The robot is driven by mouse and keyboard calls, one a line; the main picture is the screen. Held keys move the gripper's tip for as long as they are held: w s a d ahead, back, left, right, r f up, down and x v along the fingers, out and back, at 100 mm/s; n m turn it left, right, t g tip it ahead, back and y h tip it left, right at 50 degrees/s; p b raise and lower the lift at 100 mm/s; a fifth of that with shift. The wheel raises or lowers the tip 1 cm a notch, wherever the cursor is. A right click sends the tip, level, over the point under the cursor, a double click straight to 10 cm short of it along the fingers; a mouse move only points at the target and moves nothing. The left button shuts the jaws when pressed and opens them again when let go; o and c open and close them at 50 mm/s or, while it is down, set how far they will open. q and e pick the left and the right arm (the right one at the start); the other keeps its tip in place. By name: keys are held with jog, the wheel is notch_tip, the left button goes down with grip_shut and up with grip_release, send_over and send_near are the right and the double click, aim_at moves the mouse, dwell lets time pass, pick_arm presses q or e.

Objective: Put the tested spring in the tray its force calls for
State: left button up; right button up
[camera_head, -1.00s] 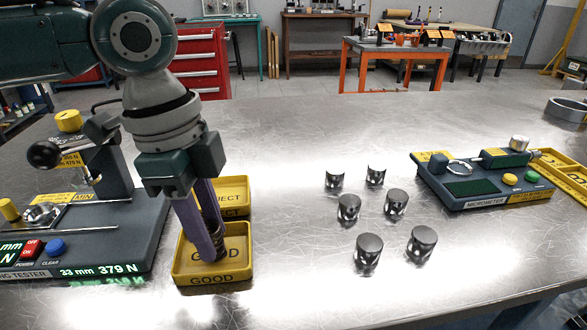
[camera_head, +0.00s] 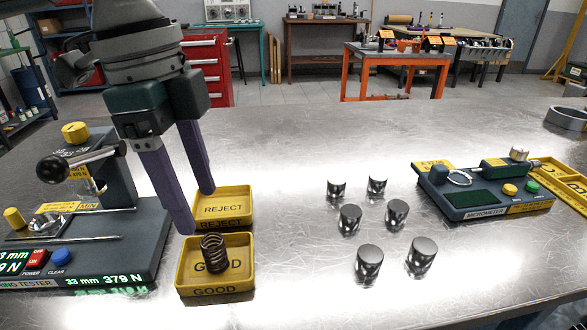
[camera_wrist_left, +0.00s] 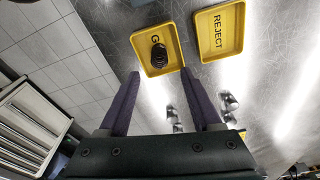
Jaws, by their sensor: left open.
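The dark coil spring (camera_head: 214,254) stands upright in the yellow GOOD tray (camera_head: 242,284). It also shows in the left wrist view (camera_wrist_left: 159,57) inside that tray (camera_wrist_left: 173,30). The yellow REJECT tray (camera_head: 238,191) lies just behind and is empty. My left gripper (camera_head: 199,213) is open and empty above the trays, its purple fingers apart and clear of the spring. The spring tester (camera_head: 130,245) stands at the left, and its display reads 33 mm 379 N. My right gripper is not in view.
Several shiny metal cylinders (camera_head: 370,262) stand in the middle of the metal table. A micrometer station (camera_head: 485,195) sits at the right, with yellow trays (camera_head: 563,182) beside it. Bare table lies between the trays and the cylinders.

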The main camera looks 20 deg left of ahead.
pick_arm(q)
notch_tip(320, 180, up, 4)
jog(key=s+d+f+n, duration=0.1)
jog(key=s+d+f, duration=0.1)
jog(key=d+f, duration=0.1)
jog(key=s+d+f+n+t+h, duration=0.1)
jog(key=s+d+f, duration=0.1)
jog(key=d, duration=0.2)
jog(key=s+d+f+n+t, duration=0.1)
jog(key=s+d+f, duration=0.1)
jog(key=d+f, duration=0.1)
jog(key=shift+s+d+f+h, duration=0.25)
jog(key=shift+d+f+h, duration=0.05)
jog(key=shift+d+h, duration=0.1)
jog(key=s+a+f+n+t+y, duration=0.1)
jog(key=s+a+f+n+y, duration=0.2)
jog(key=s+a+n, duration=0.3)
jog(key=s+n, duration=0.3)
jog(key=shift+s+a, duration=0.15)
jog(key=shift+a, duration=0.25)
jog(key=shift+r, duration=0.1)
notch_tip(320, 180, up, 47)
jog(key=p, duration=4.7)
